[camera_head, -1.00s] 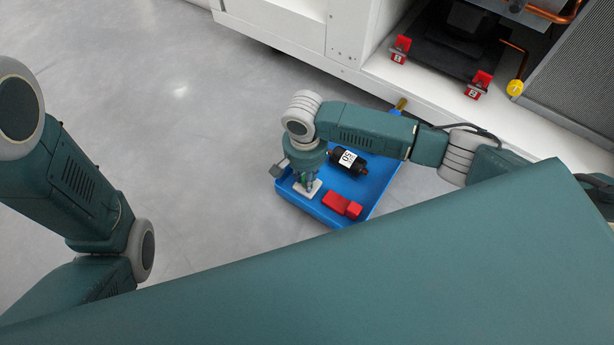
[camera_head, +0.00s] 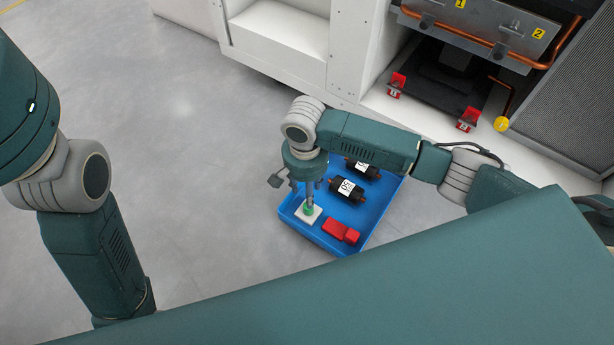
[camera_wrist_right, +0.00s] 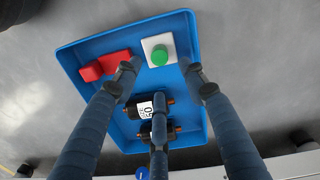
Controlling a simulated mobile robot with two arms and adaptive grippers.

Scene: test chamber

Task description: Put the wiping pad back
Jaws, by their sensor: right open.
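The wiping pad (camera_head: 307,216) is a white square with a round green knob. It lies flat in the near left corner of the blue tray (camera_head: 348,249). My right gripper (camera_head: 308,190) is above the pad, with its fingers spread and nothing between them. In the right wrist view the pad (camera_wrist_right: 149,43) lies beyond the open fingertips (camera_wrist_right: 160,78), apart from them, with its knob fully visible. My left arm shows at the left, but its gripper is out of view.
The tray also holds a red block-shaped item (camera_head: 341,231) beside the pad and two black cylinders with white labels, one nearer (camera_head: 347,189) and one farther (camera_head: 362,168). A white cabinet (camera_head: 300,70) with copper pipes and red clips stands behind. Grey floor is clear at left.

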